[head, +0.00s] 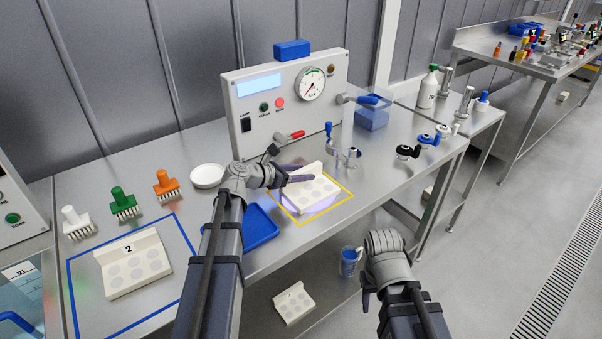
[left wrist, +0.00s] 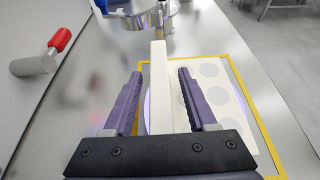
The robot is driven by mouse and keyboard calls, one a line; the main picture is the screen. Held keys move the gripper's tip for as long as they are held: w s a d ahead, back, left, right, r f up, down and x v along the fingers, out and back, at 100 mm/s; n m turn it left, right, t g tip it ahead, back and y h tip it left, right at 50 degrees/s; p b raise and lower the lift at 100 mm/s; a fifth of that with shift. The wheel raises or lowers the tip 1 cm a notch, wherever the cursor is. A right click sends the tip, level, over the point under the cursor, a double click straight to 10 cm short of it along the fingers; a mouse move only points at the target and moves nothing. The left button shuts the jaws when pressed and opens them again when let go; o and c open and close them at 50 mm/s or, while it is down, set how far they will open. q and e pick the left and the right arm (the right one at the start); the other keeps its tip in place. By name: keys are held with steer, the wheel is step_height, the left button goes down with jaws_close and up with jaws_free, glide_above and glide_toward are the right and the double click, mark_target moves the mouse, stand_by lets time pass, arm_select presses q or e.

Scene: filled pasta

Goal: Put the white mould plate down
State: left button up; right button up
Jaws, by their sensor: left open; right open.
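The white mould plate (head: 320,195) with round grey recesses lies inside the yellow outline (head: 341,207) on the bench; it also shows in the left wrist view (left wrist: 222,98). My left gripper (head: 302,175) is open at its upright ridge. In the left wrist view the two purple fingers (left wrist: 159,75) stand on either side of the ridge, with a visible gap on each side. The plate's far edge is partly hidden by the gripper. My right gripper (head: 367,296) is off the bench's front side, small and partly hidden by its own wrist; it holds nothing visible.
A second white plate marked 2 (head: 150,273) lies inside the blue outline (head: 72,290). A blue tray (head: 262,226) is beside my left arm. The gauge panel (head: 245,108) stands behind. A red-handled lever (left wrist: 59,42) is at left in the left wrist view. Another plate (head: 296,305) lies below.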

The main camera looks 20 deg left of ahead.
arm_select(q)
steer(key=shift+r, duration=0.25)
steer(key=p+v, duration=0.4)
steer(key=v, duration=0.6)
steer(key=shift+s+a+r, duration=0.1)
steer(key=shift+s+a, duration=0.05)
steer(key=shift+s, duration=0.05)
steer(key=shift+s+a+r+p, duration=0.15)
steer(key=shift+s+a+p, duration=0.3)
steer(key=shift+s, duration=0.1)
